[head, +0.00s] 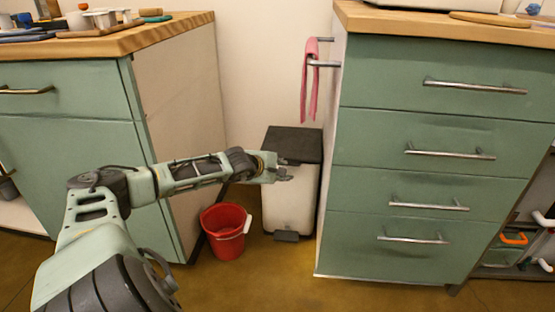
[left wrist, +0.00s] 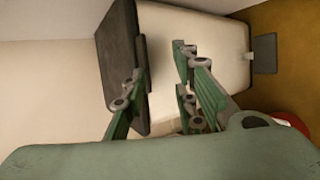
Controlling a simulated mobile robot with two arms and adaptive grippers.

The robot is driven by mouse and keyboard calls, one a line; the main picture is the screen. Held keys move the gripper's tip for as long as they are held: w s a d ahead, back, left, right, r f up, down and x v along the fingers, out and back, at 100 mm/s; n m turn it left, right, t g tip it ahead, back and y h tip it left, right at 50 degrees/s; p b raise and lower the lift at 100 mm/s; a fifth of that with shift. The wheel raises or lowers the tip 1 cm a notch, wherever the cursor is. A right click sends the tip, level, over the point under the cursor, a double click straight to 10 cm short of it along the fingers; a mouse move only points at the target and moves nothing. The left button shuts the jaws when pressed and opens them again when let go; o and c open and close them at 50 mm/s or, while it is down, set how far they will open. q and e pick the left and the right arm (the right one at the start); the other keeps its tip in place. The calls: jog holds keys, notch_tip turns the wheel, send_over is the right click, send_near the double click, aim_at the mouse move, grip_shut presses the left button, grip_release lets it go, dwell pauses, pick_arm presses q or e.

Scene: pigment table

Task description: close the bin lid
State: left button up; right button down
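The bin (head: 291,208) is white with a dark lid (head: 294,140) and stands on the floor between the two cabinets. The lid lies down over the top of the bin, and I see no clear gap under it. In the left wrist view the lid (left wrist: 118,62) and the white body (left wrist: 215,45) appear turned sideways. My left gripper (head: 283,171) is in front of the bin's upper front, just below the lid's front edge. Its fingers (left wrist: 163,62) are apart with nothing between them. I cannot tell whether they touch the bin. My right gripper is not in view.
A red bucket (head: 226,240) stands left of the bin, below my left forearm. A green drawer cabinet (head: 430,130) is close on the bin's right, with a pink towel (head: 310,75) on its side rail. Another cabinet (head: 185,120) stands left. Floor is clear in front.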

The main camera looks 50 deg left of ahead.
pick_arm(q)
jog(key=shift+s+d+r, duration=0.25)
jog(key=shift+s+r, duration=0.45)
jog(key=shift+r, duration=0.15)
jog(key=shift+s+d+r, duration=0.25)
jog(key=shift+s+r, duration=0.45)
jog(key=shift+r, duration=0.1)
